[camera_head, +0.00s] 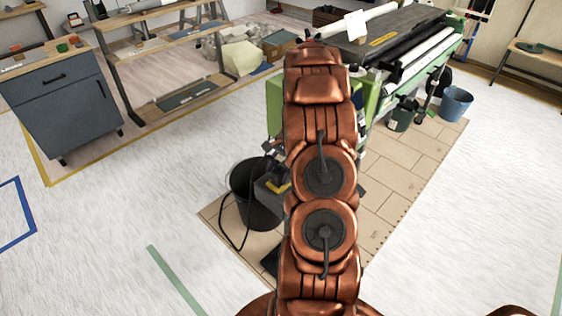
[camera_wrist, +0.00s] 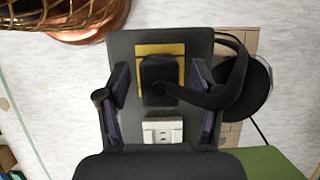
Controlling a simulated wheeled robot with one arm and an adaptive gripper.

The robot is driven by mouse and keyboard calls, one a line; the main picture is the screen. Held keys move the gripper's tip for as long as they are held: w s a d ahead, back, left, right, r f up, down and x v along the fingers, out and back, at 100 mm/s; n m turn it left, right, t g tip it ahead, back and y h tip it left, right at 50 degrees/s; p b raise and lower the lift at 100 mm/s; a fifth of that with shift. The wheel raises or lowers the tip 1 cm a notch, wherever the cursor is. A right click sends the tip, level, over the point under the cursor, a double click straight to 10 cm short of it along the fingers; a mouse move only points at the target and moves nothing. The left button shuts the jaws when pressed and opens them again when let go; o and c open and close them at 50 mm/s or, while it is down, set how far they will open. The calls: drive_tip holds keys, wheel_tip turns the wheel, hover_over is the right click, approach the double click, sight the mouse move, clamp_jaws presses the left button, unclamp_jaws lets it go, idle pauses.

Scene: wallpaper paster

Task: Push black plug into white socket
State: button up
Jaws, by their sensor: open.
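In the wrist view, the black plug (camera_wrist: 157,71) rests within a yellow-bordered square on a dark grey stand (camera_wrist: 125,43). Its thick black cable curves away to the right. The white socket (camera_wrist: 163,131) is on the same stand, below the plug in the picture and apart from it. My gripper (camera_wrist: 160,83) is open, with one finger to the left of the plug and one to the right; gaps show on both sides. How far the fingertips are above the stand is unclear. In the head view my arm hides the gripper, plug and socket; a yellow marking (camera_head: 279,186) shows beside the arm.
A black bucket (camera_head: 252,202) stands beside the stand, with a cable hanging over it. A green-framed machine (camera_head: 275,103) is behind my arm. A grey cabinet (camera_head: 65,105) and workbench are at left. A blue bucket (camera_head: 456,103) is at right. White floor is clear on both sides.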

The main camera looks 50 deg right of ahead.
drive_tip(key=shift+x, duration=1.05)
clamp_jaws()
